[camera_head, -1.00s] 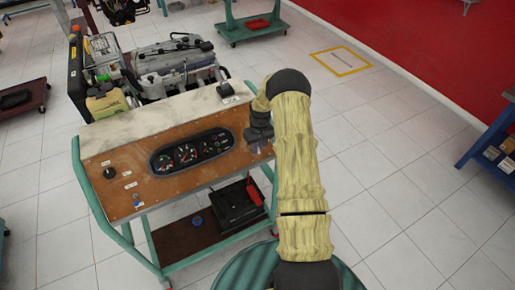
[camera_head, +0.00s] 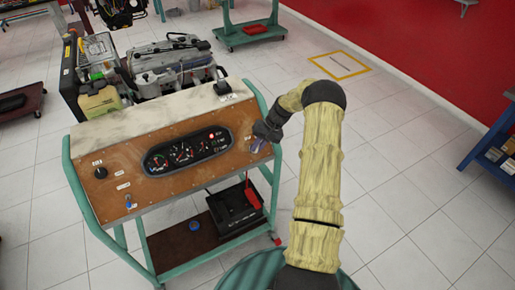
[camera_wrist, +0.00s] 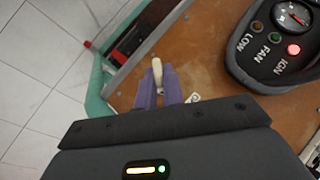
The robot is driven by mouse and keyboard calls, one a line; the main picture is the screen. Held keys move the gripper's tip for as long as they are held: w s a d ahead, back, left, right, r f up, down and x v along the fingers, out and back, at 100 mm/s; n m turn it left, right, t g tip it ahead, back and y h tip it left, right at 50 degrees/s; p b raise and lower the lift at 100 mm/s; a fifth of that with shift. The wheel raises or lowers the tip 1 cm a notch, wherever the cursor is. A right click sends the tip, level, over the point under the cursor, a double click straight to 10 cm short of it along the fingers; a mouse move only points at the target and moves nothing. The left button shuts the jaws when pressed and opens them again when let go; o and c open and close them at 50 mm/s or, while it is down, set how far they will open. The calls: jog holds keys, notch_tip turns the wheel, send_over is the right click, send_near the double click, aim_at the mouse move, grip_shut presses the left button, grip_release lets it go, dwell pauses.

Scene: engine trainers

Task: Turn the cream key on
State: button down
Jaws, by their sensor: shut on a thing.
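The cream key (camera_wrist: 157,72) stands out from the right part of the brown control panel (camera_head: 130,180). My gripper (camera_wrist: 158,85) has its two purple fingers closed around the key, whose cream end shows between their tips. In the head view my gripper (camera_head: 257,146) is at the panel's right edge, and the key itself cannot be made out there. In the wrist view the red IGN lamp (camera_wrist: 294,49) on the gauge cluster is lit.
The gauge cluster (camera_head: 188,151) lies left of my gripper. The trainer's green frame (camera_head: 262,100) runs along the panel's right side. A black box with a red lever (camera_head: 236,205) sits on the lower shelf. Open tiled floor lies to the right.

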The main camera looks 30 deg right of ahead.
dwell(0.4)
jog(key=c, duration=1.5)
grip_release()
jog(key=b+v, duration=0.3)
jog(key=v, duration=1.4)
jog(key=shift+d+r+b, duration=0.15)
jog(key=shift+d+b, duration=0.1)
jog(key=shift+b, duration=0.15)
